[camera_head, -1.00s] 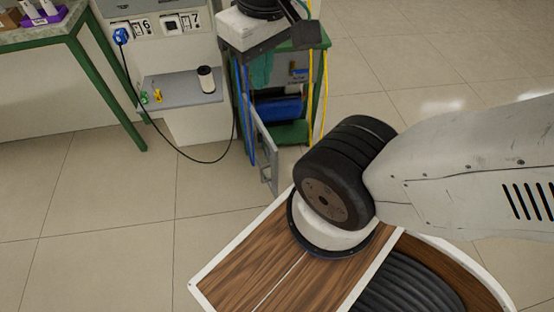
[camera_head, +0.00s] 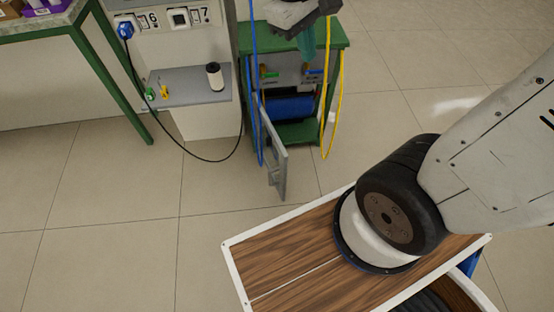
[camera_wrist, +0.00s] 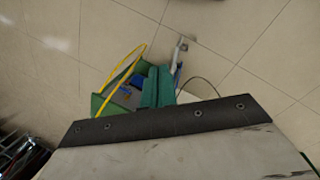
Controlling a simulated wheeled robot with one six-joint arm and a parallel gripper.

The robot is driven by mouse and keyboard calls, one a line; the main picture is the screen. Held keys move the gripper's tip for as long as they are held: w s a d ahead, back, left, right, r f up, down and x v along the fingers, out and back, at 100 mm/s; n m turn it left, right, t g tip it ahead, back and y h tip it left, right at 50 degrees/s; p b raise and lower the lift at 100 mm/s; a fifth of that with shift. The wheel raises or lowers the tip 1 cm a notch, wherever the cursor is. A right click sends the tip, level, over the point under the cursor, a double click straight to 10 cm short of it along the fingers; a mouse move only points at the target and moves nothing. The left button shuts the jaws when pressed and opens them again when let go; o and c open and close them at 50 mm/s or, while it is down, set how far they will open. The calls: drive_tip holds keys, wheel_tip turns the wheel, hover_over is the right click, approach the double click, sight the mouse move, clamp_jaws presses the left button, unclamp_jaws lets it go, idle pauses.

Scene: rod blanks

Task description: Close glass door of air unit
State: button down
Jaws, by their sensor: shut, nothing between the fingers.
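The air unit (camera_head: 337,45) is a green cabinet with a blue tank (camera_head: 291,107) inside, at the top middle of the head view. Its glass door (camera_head: 273,155) has a grey frame and stands open, swung out toward me from the left side. In the wrist view the door (camera_wrist: 178,55) shows as a thin grey strip, just beyond the fingers. My gripper (camera_head: 307,45) has teal fingers and hangs above the front of the unit. In the wrist view my gripper (camera_wrist: 158,72) is shut and empty. I cannot tell whether it touches the door.
Blue hoses (camera_head: 256,80) and a yellow hose (camera_head: 327,100) hang beside the unit. A grey shelf (camera_head: 185,92) on a white panel carries a black and white spool (camera_head: 215,76); a black cable (camera_head: 175,145) droops to the floor. The tiled floor (camera_head: 120,200) at front left is clear.

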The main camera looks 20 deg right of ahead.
drive_tip(key=w+a+f+n+g+h, duration=0.1)
drive_tip(key=w+a+f+n+h, duration=0.3)
drive_tip(key=w+f, duration=0.6)
drive_tip(key=w+a+f+n, duration=0.2)
drive_tip(key=f, duration=0.4)
drive_tip(key=w+a+f+n, duration=0.1)
drive_tip(key=a+f, duration=0.2)
drive_tip(key=f, duration=0.4)
drive_tip(key=n+t+h, duration=0.1)
drive_tip(key=n+h, duration=0.1)
drive_tip(key=n, duration=0.5)
approach(283, 162)
wheel_tip(283, 162, down, 4)
drive_tip(key=d, duration=0.2)
drive_tip(key=shift+d+f, duration=0.3)
drive_tip(key=shift+d, duration=0.05)
drive_tip(key=shift+s+d, duration=0.1)
drive_tip(key=shift+d, duration=0.45)
